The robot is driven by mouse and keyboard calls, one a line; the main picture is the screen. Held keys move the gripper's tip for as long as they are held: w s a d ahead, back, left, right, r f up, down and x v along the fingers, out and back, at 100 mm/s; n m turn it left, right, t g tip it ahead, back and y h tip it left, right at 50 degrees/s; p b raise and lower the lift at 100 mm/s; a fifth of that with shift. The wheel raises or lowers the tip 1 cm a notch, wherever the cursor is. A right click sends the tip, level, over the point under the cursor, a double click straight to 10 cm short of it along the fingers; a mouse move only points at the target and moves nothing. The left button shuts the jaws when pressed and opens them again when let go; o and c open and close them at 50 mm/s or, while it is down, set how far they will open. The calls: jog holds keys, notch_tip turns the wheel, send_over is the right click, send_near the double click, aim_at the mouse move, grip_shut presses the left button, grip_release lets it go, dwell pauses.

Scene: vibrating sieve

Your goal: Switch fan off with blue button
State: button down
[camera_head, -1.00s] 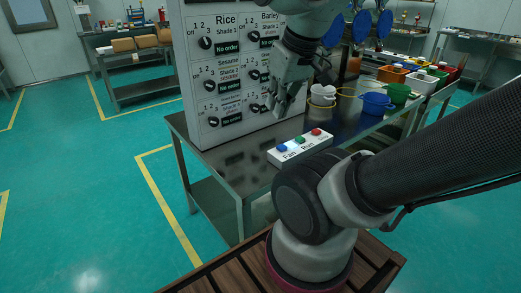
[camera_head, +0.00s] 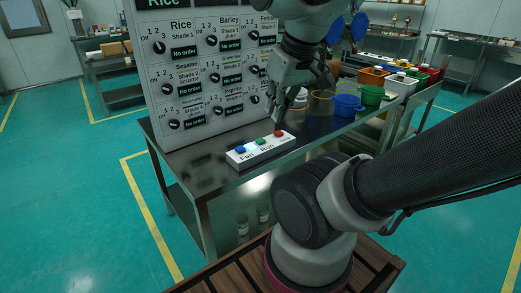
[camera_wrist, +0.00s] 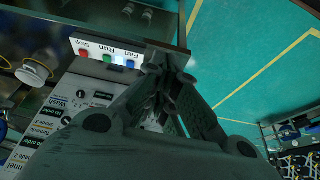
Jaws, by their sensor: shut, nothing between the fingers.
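The white button box (camera_head: 262,148) lies on the metal table near its front edge. It carries a blue button (camera_head: 240,150) by the word Fan, a green button (camera_head: 261,142) by Run and a red button (camera_head: 279,134). My gripper (camera_head: 275,124) is shut and empty, pointing down above and behind the box, nearest the red and green buttons in the head view. The wrist view shows the box too, with the blue button (camera_wrist: 131,64) closest to my fingertips (camera_wrist: 156,62). I see no contact with any button.
A panel of knobs (camera_head: 208,75) stands on the table (camera_head: 207,165) behind the box. Bowls, among them a blue one (camera_head: 348,104), and coloured bins (camera_head: 375,77) stand to the right. The floor at left is clear.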

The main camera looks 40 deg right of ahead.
jog(key=shift+s+d, duration=0.3)
jog(key=shift+d, duration=0.1)
jog(key=w+a+f+n+t+y, duration=0.1)
jog(key=w+a+t, duration=0.15)
jog(key=w, duration=1.05)
jog(key=w+a+f+n+t+y, duration=0.1)
jog(key=w+a+t, duration=0.15)
jog(key=w, duration=1.05)
jog(key=w+d+f+m+g+h, duration=0.1)
jog(key=w+d+f+h, duration=0.1)
jog(key=d+f+h, duration=0.2)
jog(key=w+d+f+m+g+h, duration=0.1)
jog(key=w+d+f+g+h, duration=0.1)
jog(key=d+f, duration=0.5)
notch_tip(320, 180, down, 4)
jog(key=w+h, duration=0.1)
jog(key=h, duration=0.1)
jog(key=shift+w+d+r+h, duration=0.25)
jog(key=shift+w+h, duration=0.1)
jog(key=shift+h, duration=0.05)
